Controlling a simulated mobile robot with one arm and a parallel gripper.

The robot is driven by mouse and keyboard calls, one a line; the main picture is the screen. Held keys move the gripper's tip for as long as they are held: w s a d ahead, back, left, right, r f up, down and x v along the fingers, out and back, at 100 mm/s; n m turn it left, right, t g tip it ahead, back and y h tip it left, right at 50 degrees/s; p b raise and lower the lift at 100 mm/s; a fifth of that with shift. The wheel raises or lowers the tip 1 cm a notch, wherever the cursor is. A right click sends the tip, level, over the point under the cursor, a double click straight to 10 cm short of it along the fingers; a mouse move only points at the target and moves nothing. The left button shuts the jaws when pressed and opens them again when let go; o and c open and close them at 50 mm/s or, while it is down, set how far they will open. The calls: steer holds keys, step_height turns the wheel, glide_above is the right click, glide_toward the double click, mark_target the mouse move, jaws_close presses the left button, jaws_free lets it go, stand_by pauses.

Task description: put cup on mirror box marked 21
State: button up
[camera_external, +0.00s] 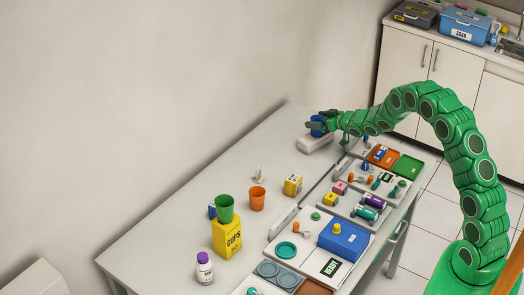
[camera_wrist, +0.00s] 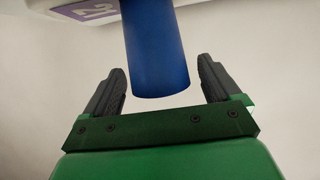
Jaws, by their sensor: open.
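The blue cup (camera_external: 317,125) is at the white mirror box (camera_external: 315,143) at the far end of the table. In the wrist view the cup (camera_wrist: 156,55) is between the two fingers of my gripper (camera_wrist: 162,76), with a gap visible on both sides. My gripper (camera_external: 323,122) is open around it. The edge of the white box shows at the top of the wrist view, with a purple label (camera_wrist: 97,10) reading 21. The cup's far end meets the box there; the exact contact is hard to see.
A green cup (camera_external: 224,208) stands on a yellow CUPS box (camera_external: 227,238). Trays with tools fill the table's right side. The table (camera_external: 175,225) is clear at its left.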

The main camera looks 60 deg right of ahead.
steer(key=v, duration=0.9)
steer(key=shift+s, duration=0.4)
steer(key=shift+r, duration=0.15)
steer(key=s+a+r+g+h, duration=0.1)
steer(key=s+a+r+g, duration=0.3)
steer(key=s+a, duration=0.3)
steer(key=s+a+r+g+h, duration=0.1)
steer(key=s+a+r+g, duration=0.3)
steer(key=s, duration=0.5)
steer(key=s+a+r+g+y, duration=0.1)
steer(key=s+a+r+g, duration=0.1)
steer(key=s+a, duration=0.5)
steer(key=s+a+r+g+y, duration=0.1)
steer(key=s+a, duration=0.6)
steer(key=s, duration=1.1)
steer(key=s+a+r+g+y, duration=0.1)
steer(key=s+a+r+g, duration=0.2)
steer(key=s+a, duration=0.4)
steer(key=s+g, duration=0.1)
steer(key=s, duration=0.5)
steer(key=shift+n+g, duration=0.4)
